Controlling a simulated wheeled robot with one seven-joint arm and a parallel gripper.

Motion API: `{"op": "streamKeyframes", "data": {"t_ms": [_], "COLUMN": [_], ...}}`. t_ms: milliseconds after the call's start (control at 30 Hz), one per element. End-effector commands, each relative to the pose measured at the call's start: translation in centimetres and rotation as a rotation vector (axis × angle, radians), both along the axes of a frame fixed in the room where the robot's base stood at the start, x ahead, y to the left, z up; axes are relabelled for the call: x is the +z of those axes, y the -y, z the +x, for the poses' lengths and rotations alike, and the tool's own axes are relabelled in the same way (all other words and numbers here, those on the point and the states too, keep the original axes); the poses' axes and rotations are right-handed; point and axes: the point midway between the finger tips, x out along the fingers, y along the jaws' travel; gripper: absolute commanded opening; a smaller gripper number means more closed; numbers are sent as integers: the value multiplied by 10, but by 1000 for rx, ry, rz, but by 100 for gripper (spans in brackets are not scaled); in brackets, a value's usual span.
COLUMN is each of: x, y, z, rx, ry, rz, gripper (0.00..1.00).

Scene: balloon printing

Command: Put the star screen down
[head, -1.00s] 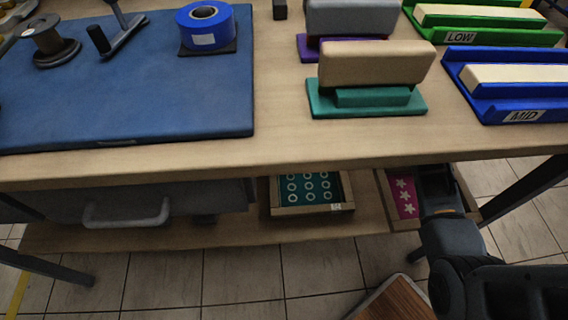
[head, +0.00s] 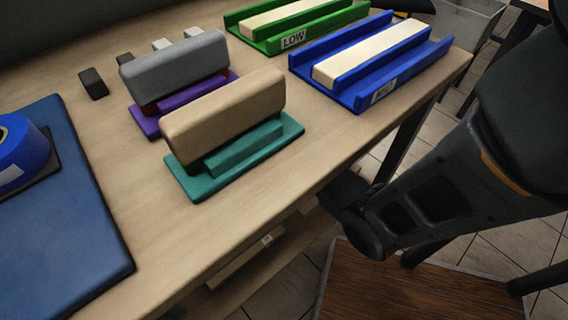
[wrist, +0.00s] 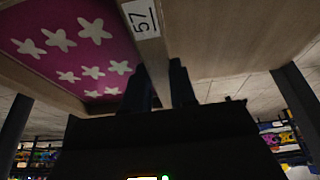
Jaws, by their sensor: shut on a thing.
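The star screen (wrist: 75,45) shows in the wrist view as a magenta panel with several white stars in a pale wooden frame. A white label reading 57 is on the frame. My gripper (wrist: 160,76) is shut on the frame's edge beside the label. The part of the screen beyond the top and left of the wrist view is cut off. In the head view my arm reaches down at the right, beside the table's front edge; the star screen and the fingertips are hidden there.
The wooden table (head: 150,225) holds a teal squeegee stand (head: 250,155), a purple one (head: 160,120), a green LOW tray (head: 262,38) and a blue MID tray (head: 345,92). A lower shelf shows under its edge. A brown wooden surface (head: 410,285) lies low in front.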

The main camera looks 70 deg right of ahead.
Motion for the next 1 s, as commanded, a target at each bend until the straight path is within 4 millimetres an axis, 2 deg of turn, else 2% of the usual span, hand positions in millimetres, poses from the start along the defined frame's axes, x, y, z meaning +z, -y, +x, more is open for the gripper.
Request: {"op": "streamKeyframes", "data": {"t_ms": [33, 267, 500, 833, 867, 1000], "x": [-8, -24, -54, -56, -56, -55], "y": [1, 1, 1, 0, 0, 0], "z": [-1, 0, 0, 0, 0, 0], "rx": [0, -1, 0, -1, -1, -1], "ry": [-1, -1, -1, 1, 1, 1], "rz": [0, -2, -1, -2, -1, -1], "gripper": [0, 0, 0, 0, 28, 41]}}
